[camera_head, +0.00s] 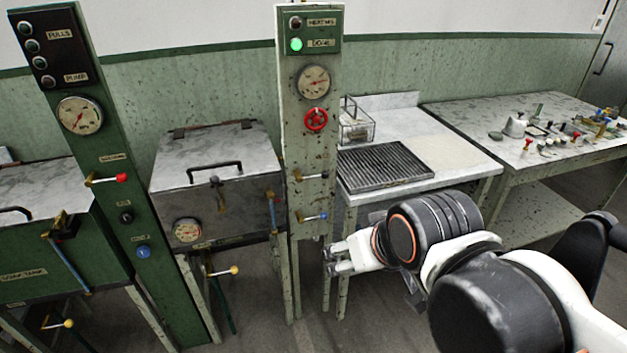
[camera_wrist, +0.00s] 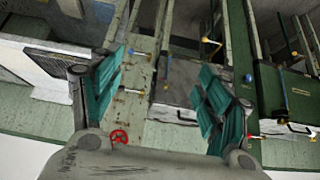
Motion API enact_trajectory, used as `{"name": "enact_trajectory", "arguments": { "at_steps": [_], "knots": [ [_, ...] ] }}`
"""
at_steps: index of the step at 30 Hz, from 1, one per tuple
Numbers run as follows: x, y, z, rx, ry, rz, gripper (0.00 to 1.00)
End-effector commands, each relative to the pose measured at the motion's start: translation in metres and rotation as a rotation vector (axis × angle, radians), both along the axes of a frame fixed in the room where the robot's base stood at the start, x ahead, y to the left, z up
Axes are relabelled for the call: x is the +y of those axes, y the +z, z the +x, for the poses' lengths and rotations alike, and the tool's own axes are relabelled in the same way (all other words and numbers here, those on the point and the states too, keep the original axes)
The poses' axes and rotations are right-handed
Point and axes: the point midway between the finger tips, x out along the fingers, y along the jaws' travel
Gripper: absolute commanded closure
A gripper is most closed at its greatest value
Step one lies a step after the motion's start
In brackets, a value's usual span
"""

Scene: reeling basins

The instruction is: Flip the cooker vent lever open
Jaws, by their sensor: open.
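The cooker is a steel box (camera_head: 215,172) with a handled lid, beside a pale post (camera_head: 310,130) with a gauge, a red handwheel (camera_head: 316,120) and two short levers. The upper lever has a white knob (camera_head: 328,172); the lower has a blue knob (camera_head: 323,216). I cannot read which is the vent lever. Both point right, roughly level. My gripper (camera_head: 329,261) is open and empty, below and slightly right of the blue lever, apart from it. In the wrist view the post, blue lever (camera_wrist: 135,53) and handwheel (camera_wrist: 119,136) show upside down between the teal fingers (camera_wrist: 162,65).
A table (camera_head: 470,163) with a black grate (camera_head: 385,167) and wire basket (camera_head: 356,122) stands right of the post. Another table farther right holds small items. A green post (camera_head: 80,140) with a red-knobbed lever stands left. A yellow-knobbed lever (camera_head: 225,271) sits below the cooker.

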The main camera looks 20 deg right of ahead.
Motion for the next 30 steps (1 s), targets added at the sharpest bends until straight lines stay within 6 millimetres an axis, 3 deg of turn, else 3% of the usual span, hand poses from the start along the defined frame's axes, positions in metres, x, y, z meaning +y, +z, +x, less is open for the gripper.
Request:
{"name": "enact_trajectory", "arguments": {
  "at_steps": [1, 6, 8, 20, 30],
  "knots": [
    [0.0, 0.001, 0.002, 0.0, -0.009, 0.008, 0.51],
    [0.0, 0.008, 0.018, -0.003, -0.116, 0.099, 0.89],
    [0.0, 0.011, 0.028, -0.003, -0.184, 0.156, 1.0],
    [-0.004, 0.022, 0.111, 0.009, -0.72, 0.617, 1.0],
    [-0.018, 0.008, 0.18, 0.053, -1.19, 1.018, 1.0]
  ]
}}
